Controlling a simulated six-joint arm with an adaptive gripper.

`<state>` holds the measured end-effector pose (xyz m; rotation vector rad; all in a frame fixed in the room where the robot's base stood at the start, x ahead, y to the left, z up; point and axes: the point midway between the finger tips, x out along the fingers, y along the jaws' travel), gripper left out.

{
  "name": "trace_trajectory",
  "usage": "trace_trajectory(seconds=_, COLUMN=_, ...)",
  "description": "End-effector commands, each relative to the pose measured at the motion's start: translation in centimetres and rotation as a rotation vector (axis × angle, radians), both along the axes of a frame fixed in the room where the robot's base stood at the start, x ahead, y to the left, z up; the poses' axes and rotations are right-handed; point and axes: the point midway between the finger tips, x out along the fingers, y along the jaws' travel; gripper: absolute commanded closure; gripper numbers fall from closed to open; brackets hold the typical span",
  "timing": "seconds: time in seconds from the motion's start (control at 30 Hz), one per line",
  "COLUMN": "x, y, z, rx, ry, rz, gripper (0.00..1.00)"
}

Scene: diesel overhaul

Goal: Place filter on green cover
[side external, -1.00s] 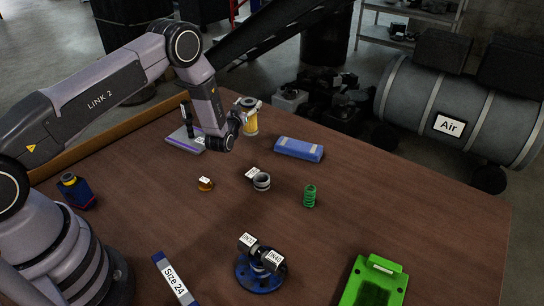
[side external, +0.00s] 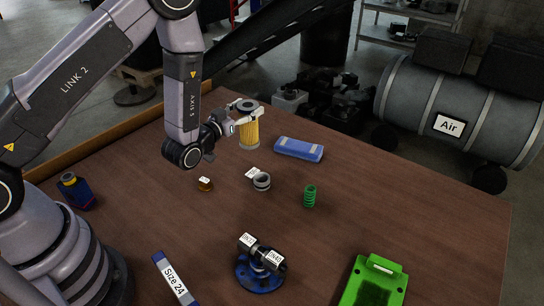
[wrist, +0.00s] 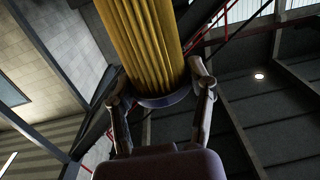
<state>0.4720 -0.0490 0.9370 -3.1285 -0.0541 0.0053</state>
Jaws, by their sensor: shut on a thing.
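The filter (side external: 249,131) is a yellow pleated cylinder with grey end caps. My gripper (side external: 242,112) is shut on it near its upper end, and the filter is upright at the far side of the table. In the wrist view the filter (wrist: 145,45) stands between the two fingers (wrist: 160,90), which grip it at its end cap. The green cover (side external: 375,284) lies at the near right of the table, cut off by the bottom edge of the picture. It is a flat tray-like part with a dark recess, and nothing is seen on it.
Between filter and cover stand a blue block (side external: 298,149), a green spring (side external: 309,196) and a grey ring (side external: 261,181). A small orange part (side external: 204,184), a blue round part (side external: 258,272) and a dark blue bottle (side external: 76,190) also stand on the brown table (side external: 410,213).

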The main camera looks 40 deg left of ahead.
Motion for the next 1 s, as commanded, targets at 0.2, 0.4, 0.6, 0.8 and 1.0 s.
trace_trajectory(seconds=0.2, x=-4.1, y=-12.4, z=0.3, rx=0.006, ry=0.002, rz=-0.353, gripper=0.86)
trace_trajectory(seconds=0.4, x=-10.4, y=-21.7, z=0.7, rx=0.003, ry=0.000, rz=-0.663, gripper=0.86)
trace_trajectory(seconds=0.6, x=-16.6, y=-27.5, z=1.1, rx=-0.005, ry=0.001, rz=-0.900, gripper=0.86)
trace_trajectory(seconds=0.8, x=-19.7, y=-29.7, z=1.2, rx=-0.012, ry=0.000, rz=-1.007, gripper=0.86)
trace_trajectory(seconds=1.0, x=-18.2, y=-32.4, z=-0.1, rx=-0.013, ry=-0.003, rz=-1.021, gripper=0.86)
